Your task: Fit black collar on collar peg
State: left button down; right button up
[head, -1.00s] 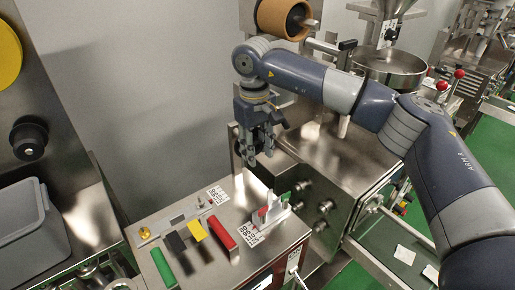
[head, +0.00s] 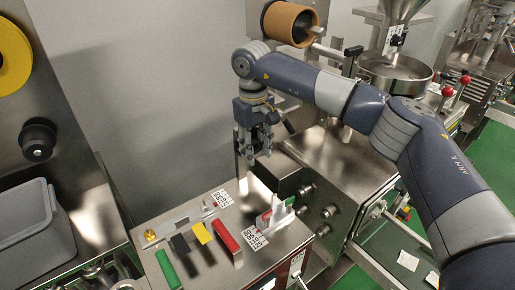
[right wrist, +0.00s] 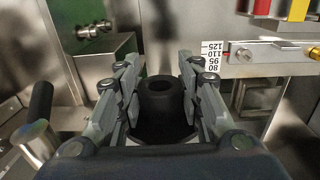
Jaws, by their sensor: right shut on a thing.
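My right gripper (head: 255,157) hangs pointing down above the far edge of the steel box with the coloured blocks. In the right wrist view its fingers (right wrist: 160,100) are shut on a black collar (right wrist: 161,90), a dark ring with a round hole facing the camera. The collar is too dark and small to make out in the head view. A small upright metal pin (head: 205,207) stands on the box beside a slotted rail; I cannot tell whether it is the collar peg. My left gripper is out of view.
A steel machine (head: 335,165) with knobs stands to the right. A brown roll (head: 290,22) is behind. A grey bin (head: 30,225) stands at the left.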

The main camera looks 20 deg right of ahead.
jog(key=shift+w+a+p, duration=0.3)
jog(key=shift+w+p, duration=0.05)
jog(key=shift+w, duration=0.45)
jog(key=shift+w+a+p, duration=0.25)
jog(key=shift+w+p, duration=0.1)
jog(key=shift+w, duration=0.4)
jog(key=o, duration=1.2)
jog(key=r, duration=1.2)
jog(key=shift+s+a, duration=0.1)
jog(key=shift+a, duration=0.15)
